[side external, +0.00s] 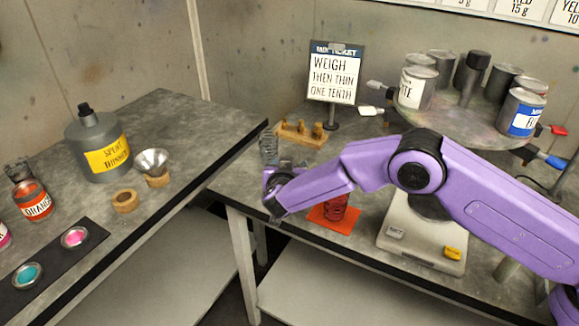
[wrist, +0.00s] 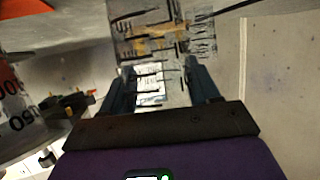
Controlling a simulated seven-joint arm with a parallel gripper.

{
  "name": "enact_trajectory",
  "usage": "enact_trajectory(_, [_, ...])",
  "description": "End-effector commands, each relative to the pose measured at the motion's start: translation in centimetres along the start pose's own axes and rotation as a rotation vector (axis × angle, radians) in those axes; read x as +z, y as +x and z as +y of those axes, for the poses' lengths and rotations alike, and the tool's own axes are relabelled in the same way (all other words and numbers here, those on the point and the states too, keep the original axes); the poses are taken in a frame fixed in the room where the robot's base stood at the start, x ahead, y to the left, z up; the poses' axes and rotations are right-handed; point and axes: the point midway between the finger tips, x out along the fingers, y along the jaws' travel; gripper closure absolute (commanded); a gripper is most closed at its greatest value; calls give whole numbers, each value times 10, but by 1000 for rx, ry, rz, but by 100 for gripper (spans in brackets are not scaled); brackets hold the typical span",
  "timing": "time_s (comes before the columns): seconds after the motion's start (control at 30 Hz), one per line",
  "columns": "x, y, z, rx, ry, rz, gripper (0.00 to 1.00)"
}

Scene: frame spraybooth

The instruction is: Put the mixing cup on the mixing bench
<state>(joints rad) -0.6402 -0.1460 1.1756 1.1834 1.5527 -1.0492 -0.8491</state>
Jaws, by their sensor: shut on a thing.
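The mixing cup (side external: 268,146) is clear with dark measuring marks. My gripper (side external: 277,178) is shut on it at the left end of the right-hand bench (side external: 235,190). In the side view the cup stands up above the fingers and looks roughly upright; its lower part is hidden by my gripper. I cannot tell whether its base touches the bench top. In the wrist view the see-through cup (wrist: 160,45) with black marks lies between the two fingers (wrist: 160,85).
A wooden block with pegs (side external: 300,134) stands just behind the cup. A red marked cup (side external: 336,206) sits on an orange mat (side external: 322,222) to the right, beside a scale (side external: 398,248). A ticket stand (side external: 333,80) and can turntable (side external: 455,128) stand behind. A gap separates the left bench (side external: 190,110).

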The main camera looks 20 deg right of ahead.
Motion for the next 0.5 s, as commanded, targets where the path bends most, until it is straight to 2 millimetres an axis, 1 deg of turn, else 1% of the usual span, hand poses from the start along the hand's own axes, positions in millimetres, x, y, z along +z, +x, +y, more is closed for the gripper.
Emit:
enact_trajectory(0.2, [2,1,0,0,-1,0,67])
enact_trajectory(0.23, [3,1,0,0,-1,0,36])
enact_trajectory(0.27, [2,1,0,0,-1,0,26])
enact_trajectory(0.3, [2,1,0,0,-1,0,13])
enact_trajectory(0.5, [2,1,0,0,-1,0,13])
